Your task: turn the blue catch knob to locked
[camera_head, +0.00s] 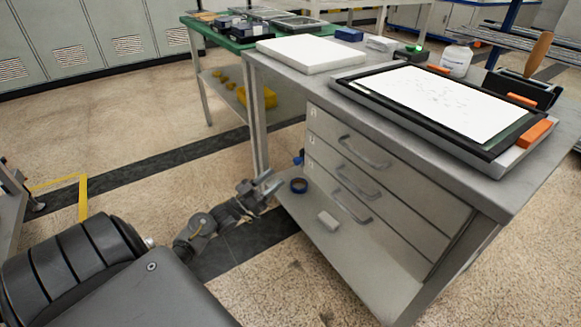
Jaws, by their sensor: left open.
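A small blue knob (298,159) shows at the left edge of the grey drawer unit (390,190), beside its drawer fronts. It is partly hidden and too small to tell which way it is turned. My left gripper (270,184) is open, low at the left side of the workbench, just left of and below the blue knob. It appears apart from the knob, with nothing seen between its fingers. My right gripper is not in view.
A dark blue ring (299,186) and a pale block (327,220) lie on the bench's lower shelf (365,260). The bench leg (257,125) stands close to my left gripper. A framed white sheet (440,100) and white slab (311,53) lie on top.

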